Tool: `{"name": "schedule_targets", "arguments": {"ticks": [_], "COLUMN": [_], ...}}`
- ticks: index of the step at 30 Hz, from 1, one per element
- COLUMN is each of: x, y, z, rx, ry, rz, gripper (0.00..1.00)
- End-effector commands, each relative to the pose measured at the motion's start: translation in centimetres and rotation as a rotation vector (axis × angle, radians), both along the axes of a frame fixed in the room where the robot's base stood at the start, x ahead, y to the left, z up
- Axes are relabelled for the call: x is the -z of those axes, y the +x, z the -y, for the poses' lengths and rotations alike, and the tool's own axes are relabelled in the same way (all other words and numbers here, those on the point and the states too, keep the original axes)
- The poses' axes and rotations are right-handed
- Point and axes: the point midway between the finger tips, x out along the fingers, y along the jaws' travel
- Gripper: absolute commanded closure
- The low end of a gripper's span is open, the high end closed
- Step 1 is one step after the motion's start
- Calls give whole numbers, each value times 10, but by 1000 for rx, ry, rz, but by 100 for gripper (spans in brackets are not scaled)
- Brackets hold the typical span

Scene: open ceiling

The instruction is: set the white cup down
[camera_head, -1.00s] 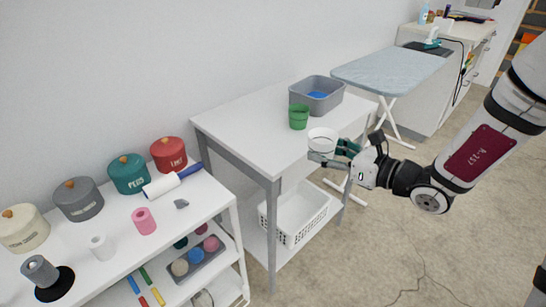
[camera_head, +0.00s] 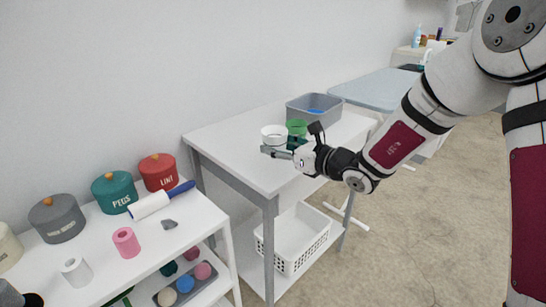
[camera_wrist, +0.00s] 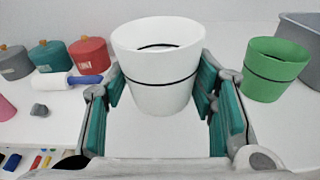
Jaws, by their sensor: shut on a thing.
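The white cup (camera_head: 273,135) is upright over the white table (camera_head: 236,135), held by my gripper (camera_head: 274,151). In the wrist view, the white cup (camera_wrist: 160,75) sits between the teal finger pads of my gripper (camera_wrist: 161,92), one on each side. I cannot tell whether its base touches the tabletop. A green cup (camera_head: 297,128) stands on the table just right of the white cup, partly behind my gripper in the head view; the green cup (camera_wrist: 272,70) shows clear of the fingers in the wrist view.
A grey bin (camera_head: 314,112) stands on the table behind the green cup. A lower shelf (camera_head: 105,235) at left holds red, teal and grey canisters and a lint roller (camera_head: 160,200). The table's left part is bare. A white basket (camera_head: 296,238) is beneath.

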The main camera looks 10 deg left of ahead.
Motion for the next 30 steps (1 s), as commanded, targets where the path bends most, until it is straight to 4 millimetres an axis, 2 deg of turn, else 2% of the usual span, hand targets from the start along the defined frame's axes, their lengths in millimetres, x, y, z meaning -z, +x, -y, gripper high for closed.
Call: {"name": "schedule_targets", "arguments": {"ticks": [3,11,15,18,29,30], "x": [2,4,30,39,41,42], "y": [13,26,25,25,24,24], "z": [-10,-20,-18,-18,-18,-18], "rx": [-1,-1,0,0,0,1], "ry": [1,0,-1,0,0,-1], "rz": [1,0,-3,-2,0,-1], "gripper": [77,77,77,77,77,46]}}
